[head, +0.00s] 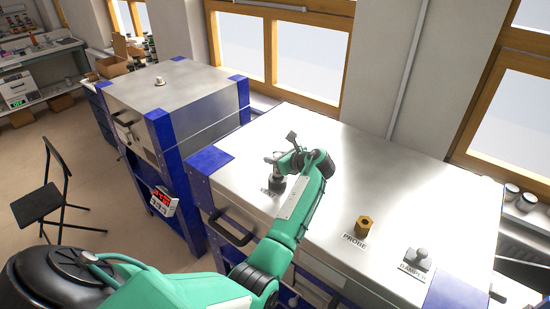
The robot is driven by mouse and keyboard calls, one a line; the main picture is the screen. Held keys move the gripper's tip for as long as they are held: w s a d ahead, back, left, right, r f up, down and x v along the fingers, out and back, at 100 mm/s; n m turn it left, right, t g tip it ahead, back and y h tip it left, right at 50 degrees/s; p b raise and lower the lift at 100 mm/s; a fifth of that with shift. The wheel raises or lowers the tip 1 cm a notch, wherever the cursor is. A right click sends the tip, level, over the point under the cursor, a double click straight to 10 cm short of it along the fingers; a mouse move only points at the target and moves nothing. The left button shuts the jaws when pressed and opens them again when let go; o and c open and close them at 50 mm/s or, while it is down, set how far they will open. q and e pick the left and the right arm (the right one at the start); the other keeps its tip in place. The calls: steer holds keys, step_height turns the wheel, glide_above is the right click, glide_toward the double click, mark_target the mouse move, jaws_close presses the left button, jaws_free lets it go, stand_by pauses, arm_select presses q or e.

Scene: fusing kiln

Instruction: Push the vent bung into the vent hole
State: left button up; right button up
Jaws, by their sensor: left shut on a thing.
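My left gripper (276,173) is low over the lid of the near kiln (340,170), by a small label that is partly covered and looks like VENT (267,191). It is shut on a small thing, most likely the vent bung. The bung is too small and too covered by the gripper to make out clearly. The vent hole is not visible, and I cannot tell whether the bung is in it or above it. My right gripper is not in view.
On the same lid stand a brass hex fitting (363,227) labelled PROBE and a grey damper knob (419,257) labelled DAMPER. A second kiln (175,95) with a small knob (159,81) stands to the left. A black chair (45,200) is on the floor. The lid's middle is clear.

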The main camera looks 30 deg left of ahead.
arm_select(q)
steer(key=shift+f, duration=0.95)
steer(key=shift+f+b, duration=0.4)
steer(key=shift+f, duration=0.8)
steer(key=o, duration=1.1)
steer(key=shift+c, duration=0.2)
steer(key=shift+d, duration=0.1)
steer(key=shift+d, duration=0.3)
steer(key=b+v, duration=0.5)
steer(key=v, duration=0.8)
